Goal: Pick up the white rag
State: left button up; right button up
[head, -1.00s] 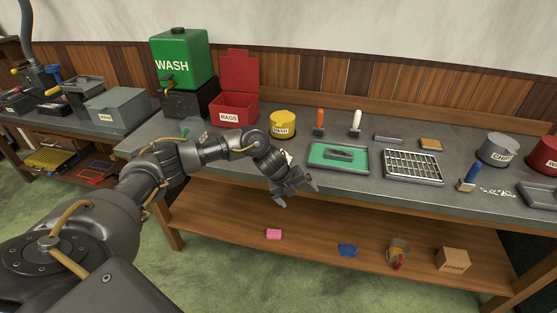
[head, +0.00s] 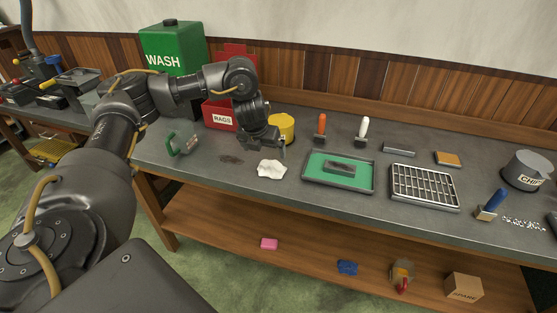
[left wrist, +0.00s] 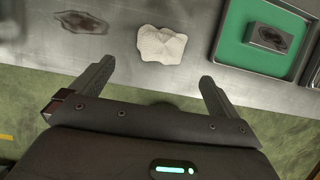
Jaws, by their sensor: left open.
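The white rag (head: 271,169) lies crumpled on the grey bench near its front edge, left of the green tray. It also shows in the left wrist view (left wrist: 161,45), beyond and roughly between my fingertips. My left gripper (head: 264,146) is above the bench, over and slightly behind the rag in the head view. In the left wrist view (left wrist: 152,82) its two fingers are wide apart with nothing between them. The rag is not touched. My right gripper is not in view.
The green tray (head: 309,183) holding a grey block (head: 340,167) is to the right. The red rags bin (head: 219,117) and yellow tub (head: 286,124) stand behind. A wooden shelf (head: 220,226) runs below.

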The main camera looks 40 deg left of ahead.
aim_at(270, 163)
pick_arm(q)
jog(key=x, duration=0.5)
jog(key=shift+w+a+r, duration=0.1)
jog(key=shift+a, duration=0.05)
jog(key=shift+w+f, duration=0.2)
jog(key=shift+f, duration=0.1)
jog(key=shift+w+f+p, duration=0.1)
jog(key=shift+f+p, duration=0.25)
jog(key=shift+p, duration=0.05)
jog(key=x, duration=0.3)
jog(key=p+x, duration=0.1)
jog(key=shift+w+f, duration=0.15)
jog(key=shift+f, duration=0.05)
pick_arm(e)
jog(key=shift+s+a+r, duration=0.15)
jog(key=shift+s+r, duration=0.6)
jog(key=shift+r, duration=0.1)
pick_arm(q)
jog(key=shift+c, duration=0.3)
